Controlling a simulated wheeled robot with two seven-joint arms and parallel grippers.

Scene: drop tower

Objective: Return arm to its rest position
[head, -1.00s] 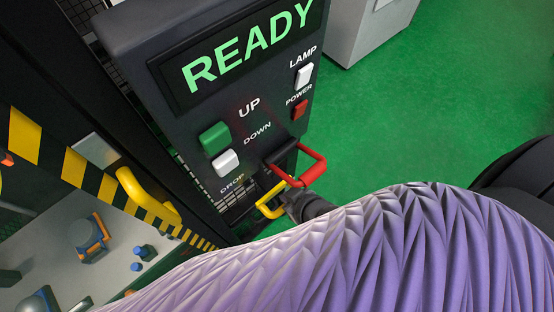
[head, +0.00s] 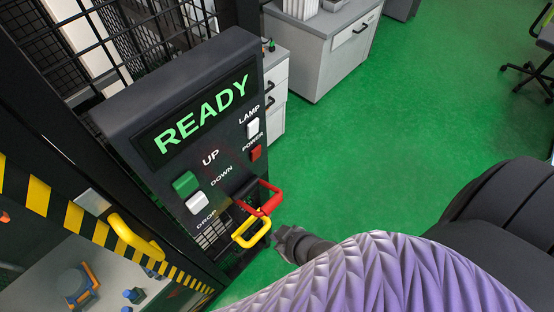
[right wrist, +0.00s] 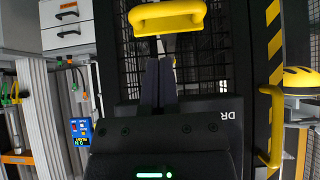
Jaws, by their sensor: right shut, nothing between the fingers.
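My right gripper (head: 283,240) is just right of the control panel's handles in the head view, with a small gap to the yellow handle (head: 251,232). Its dark fingers (right wrist: 158,82) show together and empty in the right wrist view. A yellow handle (right wrist: 166,17) stands just past the fingertips there. The red handle (head: 262,198) sits above the yellow one on the dark control panel (head: 130,110). The panel's screen (head: 200,112) reads READY in green. My left gripper is out of view.
A yellow grab bar (head: 135,237) and striped frame (head: 75,220) stand left of the panel. Grey cabinets (head: 325,50) stand behind it. The green floor (head: 400,110) is clear to the right. An office chair (head: 540,65) is at the far right.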

